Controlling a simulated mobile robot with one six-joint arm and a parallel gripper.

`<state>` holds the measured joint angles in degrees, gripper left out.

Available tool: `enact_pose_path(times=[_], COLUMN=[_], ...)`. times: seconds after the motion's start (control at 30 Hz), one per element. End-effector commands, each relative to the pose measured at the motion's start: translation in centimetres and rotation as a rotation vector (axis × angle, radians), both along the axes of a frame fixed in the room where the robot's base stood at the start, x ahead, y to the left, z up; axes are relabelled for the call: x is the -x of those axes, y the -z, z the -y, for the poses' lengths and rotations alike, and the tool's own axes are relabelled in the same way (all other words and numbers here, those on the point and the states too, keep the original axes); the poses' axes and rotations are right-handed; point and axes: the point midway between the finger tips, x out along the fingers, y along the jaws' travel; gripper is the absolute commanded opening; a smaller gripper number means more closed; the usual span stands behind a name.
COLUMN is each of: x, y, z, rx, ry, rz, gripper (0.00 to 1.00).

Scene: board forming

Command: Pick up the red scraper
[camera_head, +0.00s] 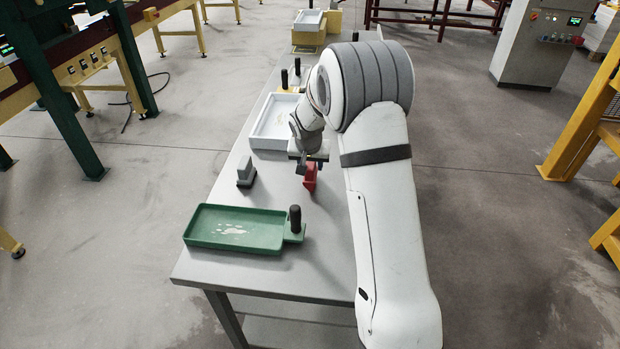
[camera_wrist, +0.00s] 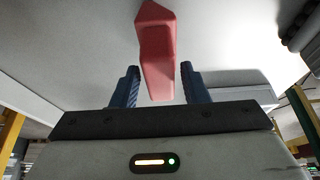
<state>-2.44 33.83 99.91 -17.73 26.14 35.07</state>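The red scraper (camera_head: 310,177) stands on the grey table (camera_head: 328,222), right of the middle, below the end of my arm. In the wrist view the red scraper (camera_wrist: 157,55) shows at top centre, its lower part reaching between my two fingers. My gripper (camera_head: 306,163) is just above and at the scraper in the head view. In the wrist view my gripper (camera_wrist: 158,85) is open, with a gap visible between each finger and the scraper. Part of the scraper's top is hidden by the gripper in the head view.
A grey scraper-like block (camera_head: 246,172) stands to the left. A green tray (camera_head: 210,238) with pale residue and a black-handled holder (camera_head: 295,222) lie at the near end. A white tray (camera_head: 262,137) lies behind. Bare table lies between the green tray and the scraper.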

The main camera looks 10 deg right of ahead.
Motion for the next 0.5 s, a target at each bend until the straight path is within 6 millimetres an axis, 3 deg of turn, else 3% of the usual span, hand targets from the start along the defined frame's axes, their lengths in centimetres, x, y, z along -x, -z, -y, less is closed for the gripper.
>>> enact_pose_path(times=[0.5], x=[0.01], y=[-0.03], z=[-0.08], rx=[0.000], ry=[-0.001], rz=[0.000], gripper=[0.00])
